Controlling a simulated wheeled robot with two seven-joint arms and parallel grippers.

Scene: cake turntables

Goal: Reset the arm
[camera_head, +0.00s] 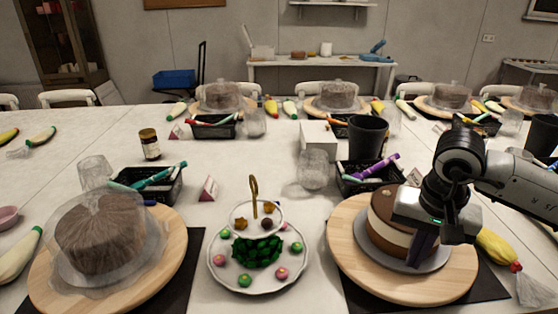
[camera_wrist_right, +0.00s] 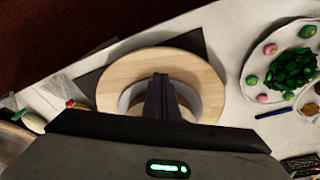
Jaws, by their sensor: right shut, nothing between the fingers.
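My right gripper (camera_head: 420,262) reaches in from the right in the head view, its dark fingers pointing down at the front right of a brown and cream layered cake (camera_head: 382,230). Its fingers (camera_wrist_right: 160,85) are together and empty in the right wrist view. I cannot tell whether they touch the cake. The cake stands on a grey board on a round wooden turntable (camera_head: 352,262), which also shows in the wrist view (camera_wrist_right: 200,72). The gripper hides part of the cake. My left gripper is not in view.
A tiered stand (camera_head: 232,277) with coloured sweets is left of the turntable. A covered cake (camera_head: 100,238) on another turntable is at the far left. A black cup (camera_head: 366,138) and a basket of pens (camera_head: 350,186) stand behind the cake. A yellow piping bag (camera_head: 495,247) lies to the right.

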